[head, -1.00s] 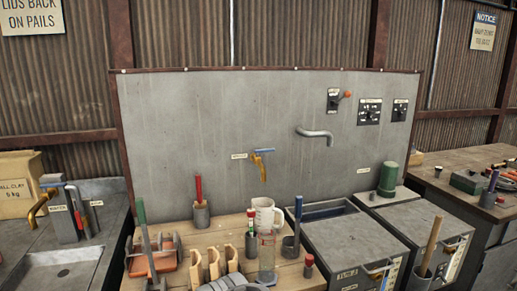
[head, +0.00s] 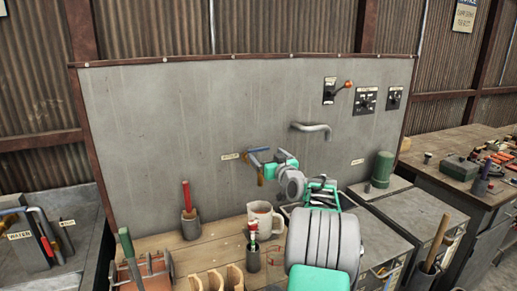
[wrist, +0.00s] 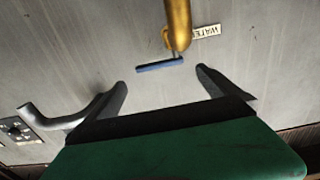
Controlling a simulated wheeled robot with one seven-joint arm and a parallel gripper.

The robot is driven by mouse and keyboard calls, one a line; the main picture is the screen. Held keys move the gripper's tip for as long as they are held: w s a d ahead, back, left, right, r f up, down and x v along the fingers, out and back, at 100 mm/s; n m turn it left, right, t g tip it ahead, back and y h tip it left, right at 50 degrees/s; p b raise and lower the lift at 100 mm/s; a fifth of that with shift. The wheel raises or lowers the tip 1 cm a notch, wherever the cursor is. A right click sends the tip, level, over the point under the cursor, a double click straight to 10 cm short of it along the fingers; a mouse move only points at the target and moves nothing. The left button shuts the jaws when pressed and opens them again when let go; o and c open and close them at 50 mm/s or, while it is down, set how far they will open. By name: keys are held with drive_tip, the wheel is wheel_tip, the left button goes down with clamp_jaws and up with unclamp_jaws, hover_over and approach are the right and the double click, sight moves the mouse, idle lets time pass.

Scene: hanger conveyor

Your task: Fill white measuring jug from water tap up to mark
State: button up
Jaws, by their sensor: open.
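The brass wall tap (head: 260,179) with a blue lever (head: 258,150) sits on the grey back panel. The wrist view shows the brass spout (wrist: 178,22), the blue lever (wrist: 159,66) and a label reading WATER beside it. My gripper (head: 260,163) is in front of the tap in the head view. It is open, and in the wrist view its two dark fingers (wrist: 162,84) stand apart with the lever just beyond their tips, between them. I cannot tell whether they touch it. The white jug (head: 261,216) stands upright on the wooden bench, below the tap; its contents are hidden.
A pot with a red-handled tool (head: 188,222) stands left of the jug and another small pot (head: 253,258) in front. A bent grey pipe (head: 312,128) and switches (head: 366,99) are on the panel. A second tap labelled WATER (head: 20,235) is at far left.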

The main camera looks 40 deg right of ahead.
sight(260, 149)
drive_tip(key=p+x, duration=0.1)
drive_tip(key=x, duration=0.4)
drive_tip(key=shift+w+f, duration=0.1)
drive_tip(key=shift+w, duration=0.1)
